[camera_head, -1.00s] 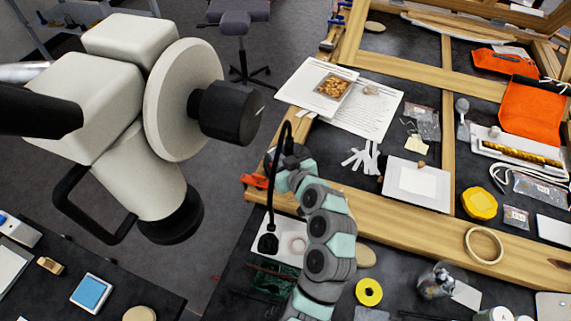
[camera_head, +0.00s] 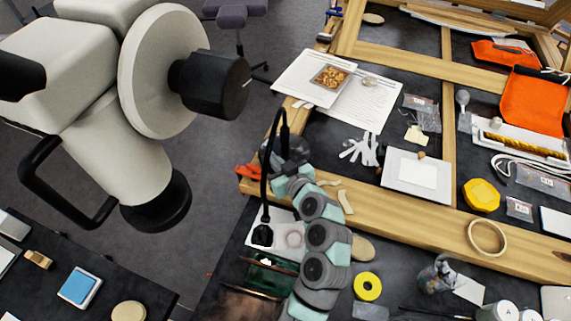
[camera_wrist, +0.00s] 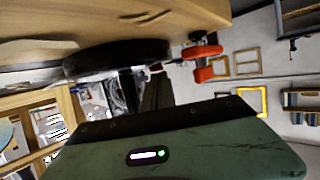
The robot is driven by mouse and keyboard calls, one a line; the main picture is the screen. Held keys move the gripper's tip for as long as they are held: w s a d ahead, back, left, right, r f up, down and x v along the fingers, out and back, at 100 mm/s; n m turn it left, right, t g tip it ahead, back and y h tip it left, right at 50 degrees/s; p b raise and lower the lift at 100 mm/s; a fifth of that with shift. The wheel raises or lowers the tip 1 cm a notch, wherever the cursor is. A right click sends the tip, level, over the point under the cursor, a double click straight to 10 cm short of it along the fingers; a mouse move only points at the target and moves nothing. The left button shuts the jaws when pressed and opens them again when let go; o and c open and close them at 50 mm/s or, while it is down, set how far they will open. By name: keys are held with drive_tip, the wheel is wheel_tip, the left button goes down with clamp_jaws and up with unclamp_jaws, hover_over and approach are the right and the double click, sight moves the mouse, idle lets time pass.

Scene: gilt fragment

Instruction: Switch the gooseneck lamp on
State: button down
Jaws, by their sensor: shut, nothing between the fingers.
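The black gooseneck lamp shows in the head view: its thin neck (camera_head: 266,185) rises from a small black base (camera_head: 262,236) and bends over at the top. A dark round shape beside my arm, probably its head (camera_head: 270,152), is partly hidden. My arm's end is close to that shape; fingers are not distinguishable there. In the wrist view my gripper (camera_wrist: 156,78) shows as dark, closed fingers beyond its green body, with nothing between them. A large black disc, probably the lamp head (camera_wrist: 112,62), lies just beside the fingertips; contact cannot be told. No switch or lamp glow is discernible.
A wooden frame (camera_head: 395,212) spans the bench. An orange clamp (camera_head: 248,172) sits at its left edge, also in the wrist view (camera_wrist: 203,74).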

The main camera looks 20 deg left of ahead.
drive_tip(key=shift+d+f+p, duration=0.15)
drive_tip(key=shift+p, duration=0.5)
drive_tip(key=shift+r, duration=0.85)
drive_tip(key=shift+r, duration=0.3)
drive_tip(key=r, duration=0.1)
drive_tip(key=r+p, duration=0.1)
drive_tip(key=d+r, duration=0.1)
drive_tip(key=shift+s+d+r, duration=0.1)
drive_tip(key=shift+s+r, duration=0.25)
drive_tip(key=shift+s, duration=0.05)
drive_tip(key=s+d, duration=0.5)
drive_tip(key=d, duration=0.2)
drive_tip(key=shift+s+r, duration=0.25)
drive_tip(key=shift+s, duration=0.15)
